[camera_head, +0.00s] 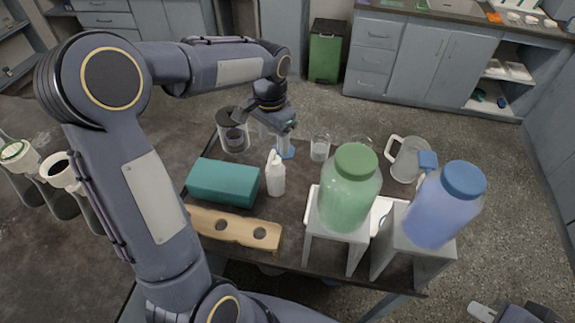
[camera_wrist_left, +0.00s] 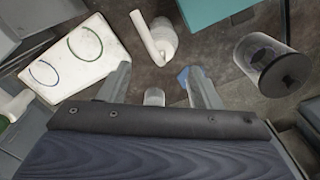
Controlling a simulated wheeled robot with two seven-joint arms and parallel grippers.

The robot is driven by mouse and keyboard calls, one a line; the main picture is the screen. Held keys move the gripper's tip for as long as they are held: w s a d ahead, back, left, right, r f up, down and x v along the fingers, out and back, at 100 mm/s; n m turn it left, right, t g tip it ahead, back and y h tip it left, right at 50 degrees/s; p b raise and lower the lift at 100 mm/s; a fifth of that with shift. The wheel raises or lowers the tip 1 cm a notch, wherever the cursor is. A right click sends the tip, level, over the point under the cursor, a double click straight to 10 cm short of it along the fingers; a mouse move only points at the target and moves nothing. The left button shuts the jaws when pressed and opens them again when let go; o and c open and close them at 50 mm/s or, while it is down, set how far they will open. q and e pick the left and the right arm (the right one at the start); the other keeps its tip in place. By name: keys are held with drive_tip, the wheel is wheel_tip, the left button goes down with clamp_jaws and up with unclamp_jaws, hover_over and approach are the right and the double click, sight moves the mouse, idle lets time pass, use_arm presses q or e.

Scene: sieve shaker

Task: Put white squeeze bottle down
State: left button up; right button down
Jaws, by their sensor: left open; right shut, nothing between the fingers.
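The white squeeze bottle (camera_head: 275,175) stands upright on the dark table (camera_head: 290,215), just right of a teal box (camera_head: 222,182). It also shows in the left wrist view (camera_wrist_left: 158,38), beyond the fingertips and apart from them. My left gripper (camera_head: 284,130) is open and empty, behind the bottle in the head view. Its two spread fingers show in the left wrist view (camera_wrist_left: 162,75). My right gripper (camera_head: 482,312) is only partly in view at the lower right edge, shut and empty, away from the bottle.
A green-lidded jar (camera_head: 349,190) and a blue-lidded jar (camera_head: 445,205) stand on raised supports at the right. A glass vessel (camera_head: 233,140), a small beaker (camera_head: 320,148) and a clear jug (camera_head: 407,160) stand farther back. A wooden rack (camera_head: 236,229) lies in front of the teal box.

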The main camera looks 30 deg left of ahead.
sight(273, 176)
use_arm(q)
drive_tip(key=shift+w+a+f, duration=0.1)
drive_tip(key=shift+f, duration=0.25)
wheel_tip(273, 176, down, 7)
drive_tip(key=shift+p, duration=0.65)
drive_tip(key=shift+c, duration=0.4)
clamp_jaws()
